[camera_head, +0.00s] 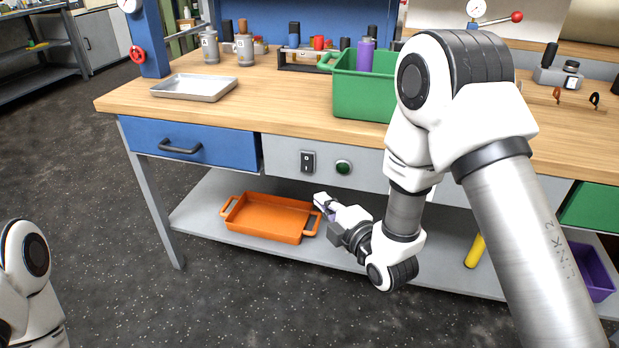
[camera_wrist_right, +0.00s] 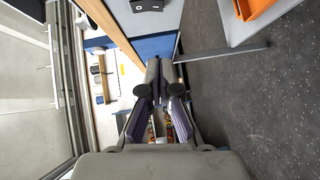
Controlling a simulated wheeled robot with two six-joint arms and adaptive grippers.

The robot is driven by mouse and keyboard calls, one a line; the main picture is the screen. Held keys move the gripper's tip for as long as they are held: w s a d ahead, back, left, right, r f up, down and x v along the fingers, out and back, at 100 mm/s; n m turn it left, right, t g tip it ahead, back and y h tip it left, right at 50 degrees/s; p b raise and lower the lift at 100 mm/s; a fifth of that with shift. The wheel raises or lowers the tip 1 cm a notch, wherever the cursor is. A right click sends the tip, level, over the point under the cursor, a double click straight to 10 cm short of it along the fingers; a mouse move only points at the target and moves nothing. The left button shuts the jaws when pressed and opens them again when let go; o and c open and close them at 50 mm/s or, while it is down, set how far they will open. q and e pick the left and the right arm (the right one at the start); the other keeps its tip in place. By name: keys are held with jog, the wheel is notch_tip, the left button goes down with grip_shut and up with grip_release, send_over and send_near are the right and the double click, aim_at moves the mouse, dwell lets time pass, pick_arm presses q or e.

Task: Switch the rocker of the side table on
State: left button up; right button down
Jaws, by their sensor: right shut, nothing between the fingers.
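The rocker (camera_head: 307,161) is a small black switch on the grey front panel (camera_head: 278,155) of the wooden-topped table. It is too small to tell which side is pressed. A dark green round lamp or button (camera_head: 343,167) sits just right of it and looks unlit. My right gripper (camera_head: 319,203) is shut and empty, below and slightly right of the rocker, apart from the panel. Its closed fingers also show in the right wrist view (camera_wrist_right: 166,68). Part of my left arm shows at the lower left; its gripper is out of view.
A blue drawer (camera_head: 190,142) with a dark handle is left of the panel. An orange tray (camera_head: 268,218) lies on the lower shelf near my right gripper. On the tabletop (camera_head: 285,103) are a metal tray (camera_head: 195,87) and a green bin (camera_head: 360,95).

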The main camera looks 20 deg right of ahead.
jog(key=b, duration=0.2)
send_near(302, 170)
jog(key=w+a, duration=0.3)
jog(key=a, duration=0.1)
jog(key=w+d, duration=0.2)
jog(key=w, duration=0.1)
jog(key=shift+d+f, duration=0.3)
jog(key=shift+d, duration=0.1)
